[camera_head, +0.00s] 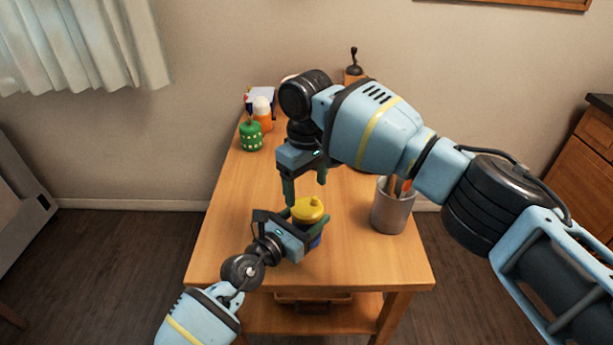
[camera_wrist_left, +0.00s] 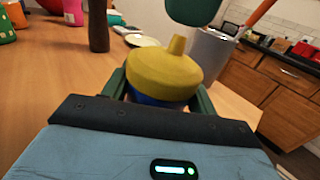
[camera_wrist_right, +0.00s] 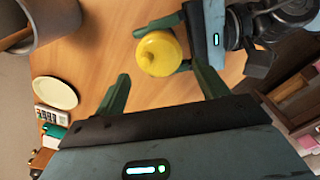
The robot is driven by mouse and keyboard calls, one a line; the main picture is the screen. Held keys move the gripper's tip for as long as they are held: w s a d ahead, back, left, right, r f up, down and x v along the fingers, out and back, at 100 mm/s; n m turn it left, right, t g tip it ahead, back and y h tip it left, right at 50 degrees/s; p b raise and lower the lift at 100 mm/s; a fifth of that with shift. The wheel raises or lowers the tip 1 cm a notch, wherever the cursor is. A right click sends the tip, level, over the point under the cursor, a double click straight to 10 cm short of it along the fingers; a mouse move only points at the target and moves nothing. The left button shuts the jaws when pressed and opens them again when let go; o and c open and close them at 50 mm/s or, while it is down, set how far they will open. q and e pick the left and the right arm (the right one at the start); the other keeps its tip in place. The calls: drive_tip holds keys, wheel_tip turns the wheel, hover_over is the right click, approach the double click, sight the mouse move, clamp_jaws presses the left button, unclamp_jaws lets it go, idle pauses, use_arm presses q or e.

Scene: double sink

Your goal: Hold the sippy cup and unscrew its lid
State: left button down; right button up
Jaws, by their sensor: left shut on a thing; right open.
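The sippy cup has a yellow lid (camera_head: 307,209) with a spout and a blue body (camera_head: 315,241). It stands upright near the front of the wooden table. My left gripper (camera_head: 306,222) is shut on the cup; in the left wrist view its fingers lie on both sides of the blue body (camera_wrist_left: 150,99), just below the lid (camera_wrist_left: 163,72), which hides most of the body. My right gripper (camera_head: 306,188) is open and empty above the cup, pointing down. In the right wrist view the lid (camera_wrist_right: 157,54) shows beyond the spread fingers, apart from them.
A grey holder with utensils (camera_head: 390,212) stands right of the cup. A green container (camera_head: 251,138) and an orange bottle with a white top (camera_head: 263,116) stand at the back left. A pale plate (camera_wrist_right: 55,93) lies on the table. The table's left middle is clear.

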sight(306, 206)
drive_tip(key=shift+f, duration=3.1)
drive_tip(key=shift+c, duration=0.2)
drive_tip(key=c, duration=0.7)
drive_tip(key=n, duration=0.6)
drive_tip(key=shift+n, duration=0.4)
drive_tip(key=shift+c, duration=0.2)
drive_tip(key=o, duration=1.1)
